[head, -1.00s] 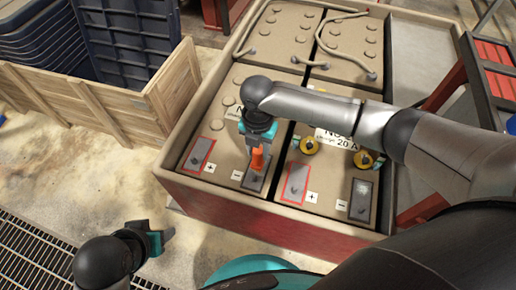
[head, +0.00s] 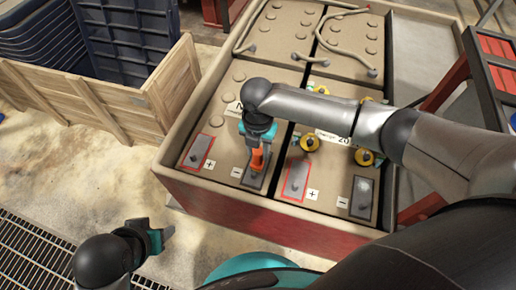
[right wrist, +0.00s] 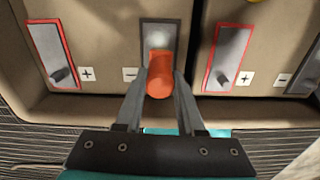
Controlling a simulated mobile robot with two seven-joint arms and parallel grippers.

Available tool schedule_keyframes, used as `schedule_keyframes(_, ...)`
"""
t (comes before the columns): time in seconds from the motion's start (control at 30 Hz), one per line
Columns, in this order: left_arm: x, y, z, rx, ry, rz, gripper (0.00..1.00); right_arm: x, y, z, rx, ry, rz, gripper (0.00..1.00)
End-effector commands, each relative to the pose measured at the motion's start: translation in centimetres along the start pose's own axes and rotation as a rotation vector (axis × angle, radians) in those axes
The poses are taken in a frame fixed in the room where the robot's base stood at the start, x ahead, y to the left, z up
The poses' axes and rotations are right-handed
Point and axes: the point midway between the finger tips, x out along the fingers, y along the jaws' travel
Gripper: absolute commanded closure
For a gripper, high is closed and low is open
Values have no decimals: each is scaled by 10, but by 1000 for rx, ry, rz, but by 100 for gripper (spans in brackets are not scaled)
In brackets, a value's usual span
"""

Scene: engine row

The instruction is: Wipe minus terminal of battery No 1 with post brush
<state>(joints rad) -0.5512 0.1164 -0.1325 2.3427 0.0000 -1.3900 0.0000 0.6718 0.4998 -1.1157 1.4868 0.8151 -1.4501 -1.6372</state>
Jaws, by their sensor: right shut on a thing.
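My right gripper (head: 258,150) is shut on the orange post brush (head: 257,160), above the front-left battery (head: 222,134). In the right wrist view the brush (right wrist: 160,78) sits between the two fingers, its end in front of the grey minus terminal plate (right wrist: 160,35). In the head view the brush's lower end meets the minus plate (head: 256,180); contact with the post is hidden. The red-framed plus plate (head: 197,152) lies left of it. The battery's number label is mostly hidden by my right arm. My left gripper (head: 160,237) hangs low left, apart from the batteries; its finger gap is unclear.
The battery to the right has a red-framed plus plate (head: 296,178), a grey minus plate (head: 362,195) and yellow caps (head: 309,142). The batteries stand in a rimmed tray (head: 268,205). A wooden crate (head: 115,112) stands left; sandy floor lies between.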

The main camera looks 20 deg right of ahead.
Motion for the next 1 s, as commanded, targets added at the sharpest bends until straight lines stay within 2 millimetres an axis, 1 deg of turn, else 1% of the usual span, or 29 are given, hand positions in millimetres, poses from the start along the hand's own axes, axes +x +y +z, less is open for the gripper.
schedule_keyframes(0.13,0,0,0,0,0,0,50,-1,1,8,2,-1,1,100)
schedule_keyframes(0.3,1,0,0,0,0,0,50,-2,2,23,3,-1,2,100)
schedule_keyframes(0.57,2,0,1,0,0,0,50,-2,3,32,1,-1,2,100)
schedule_keyframes(0.83,9,0,4,0,0,0,50,-1,4,54,2,-2,2,100)
schedule_keyframes(1.0,10,0,4,0,0,0,50,-1,4,60,1,0,2,100)
